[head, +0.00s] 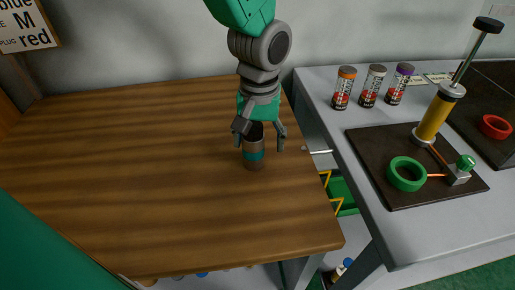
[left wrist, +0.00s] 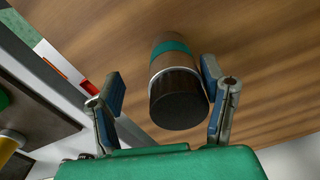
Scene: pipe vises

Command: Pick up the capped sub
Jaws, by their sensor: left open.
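The capped sub (head: 253,155) is a short brown-grey cylinder with a teal band and a dark cap. It stands upright on the wooden table (head: 130,150), near its right side. My left gripper (head: 260,142) comes down from above with its fingers spread on either side of the sub's upper part. In the left wrist view the sub (left wrist: 173,85) shows its black cap towards me, between the open fingers (left wrist: 162,75). Gaps show between the fingers and the sub, wider on the left. My right gripper is not in view.
A grey bench (head: 320,90) stands to the right, with several small canisters (head: 370,86), a dark mat (head: 400,190), a green ring (head: 406,174) and a yellow cylinder (head: 436,115). A green bin (head: 341,190) sits low in the gap between. The wooden table's left is clear.

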